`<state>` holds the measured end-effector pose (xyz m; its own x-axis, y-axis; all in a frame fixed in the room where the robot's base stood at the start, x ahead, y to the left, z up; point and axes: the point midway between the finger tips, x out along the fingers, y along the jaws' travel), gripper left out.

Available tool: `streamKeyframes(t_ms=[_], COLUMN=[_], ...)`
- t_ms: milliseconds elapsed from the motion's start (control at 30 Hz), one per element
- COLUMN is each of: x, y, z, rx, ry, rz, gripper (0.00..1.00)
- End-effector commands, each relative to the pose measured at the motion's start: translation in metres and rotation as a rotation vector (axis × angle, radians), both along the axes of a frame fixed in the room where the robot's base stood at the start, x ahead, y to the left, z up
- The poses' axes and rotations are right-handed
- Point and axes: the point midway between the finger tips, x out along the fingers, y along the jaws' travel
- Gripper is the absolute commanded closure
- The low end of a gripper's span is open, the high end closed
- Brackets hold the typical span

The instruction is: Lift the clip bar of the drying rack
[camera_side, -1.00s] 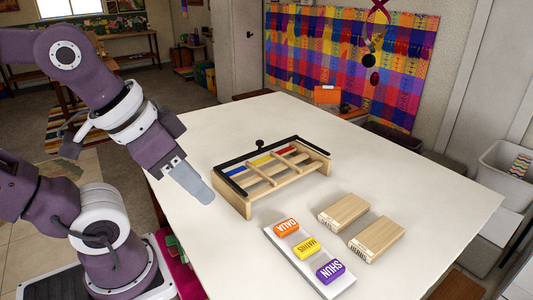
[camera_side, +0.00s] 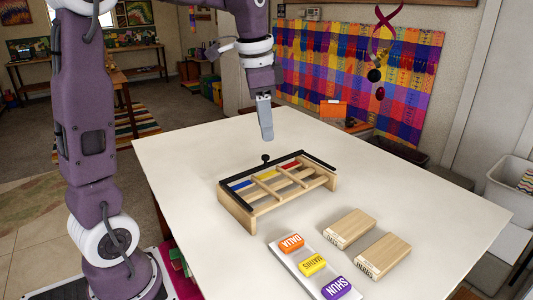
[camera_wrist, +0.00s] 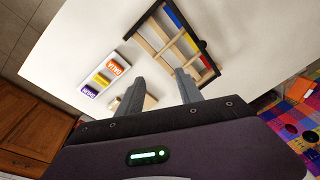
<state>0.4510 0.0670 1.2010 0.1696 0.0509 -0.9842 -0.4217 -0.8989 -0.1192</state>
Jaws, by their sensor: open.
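The drying rack (camera_side: 252,220) is a wooden frame with slats on the white table. Its black clip bar (camera_side: 228,200) runs along the left and back edges, with a round black knob (camera_side: 265,158) at the back. Blue, yellow and red strips lie inside the rack. My gripper (camera_side: 266,136) hangs in the air above and behind the knob, pointing down, apart from the rack. In the wrist view my gripper (camera_wrist: 160,88) shows two separated grey fingers with nothing between them. The rack also shows there (camera_wrist: 148,48), beyond the fingers.
A white tray (camera_side: 290,262) holds an orange DALIA block (camera_side: 291,242), a yellow MATHIS block (camera_side: 313,265) and a purple SHUN block (camera_side: 336,288). Two wooden blocks (camera_side: 349,229) (camera_side: 383,256) lie right of it. The table's left and back areas are clear.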

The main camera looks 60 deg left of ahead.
Motion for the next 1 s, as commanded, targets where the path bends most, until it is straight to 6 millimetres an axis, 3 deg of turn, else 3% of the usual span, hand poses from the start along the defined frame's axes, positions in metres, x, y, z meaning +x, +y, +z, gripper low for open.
streamKeyframes(t_ms=[33, 100, 200, 300, 700, 1000], x=[0.024, 0.048, 0.066, 0.073, 0.074, 0.075], y=[0.028, 0.061, 0.095, 0.111, 0.113, 0.113], z=[-0.014, -0.033, -0.056, -0.069, -0.133, -0.141], rx=[-0.002, -0.007, -0.019, -0.027, -0.03, -0.028], ry=[0.052, 0.104, 0.154, 0.175, 0.179, 0.177], rz=[-0.047, -0.127, -0.213, -0.257, -0.27, -0.269], gripper=[0.57, 0.57, 0.57, 0.57, 0.57, 0.57])
